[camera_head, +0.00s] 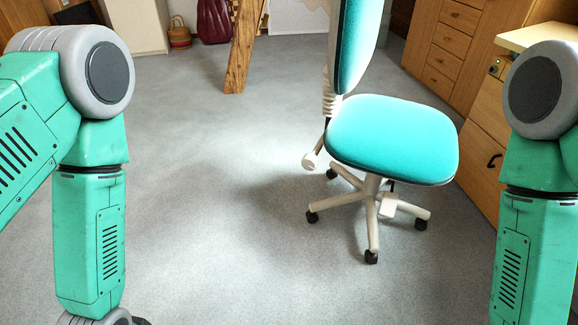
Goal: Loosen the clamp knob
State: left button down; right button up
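I cannot make out a thing that is clearly the clamp knob. A pale rounded knob-like part (311,160) sits at the lower back of the teal office chair (392,138); I cannot tell if it is the clamp knob. A slanted timber brace (243,45) stands on the floor at the back, its upper end cut off by the top edge. My two green arms come down at the left and right sides. Both grippers are below the picture, so their state does not show.
The chair's wheeled base (372,205) stands on the grey carpet, right of centre. Wooden drawer cabinets (452,50) line the right side. A small basket (179,36) and a dark red bag (214,22) stand at the back. The carpet (220,200) left of the chair is clear.

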aim_at(309, 161)
jog(key=i+j+z, duration=0.25)
jog(key=j, duration=0.4)
jog(key=i+j+z, duration=0.25)
jog(key=i+j, duration=0.15)
jog(key=j, duration=0.35)
jog(key=i+j+z, duration=0.15)
jog(key=j, duration=0.25)
jog(key=j+z, duration=0.1)
jog(key=j, duration=0.25)
jog(key=i, duration=0.05)
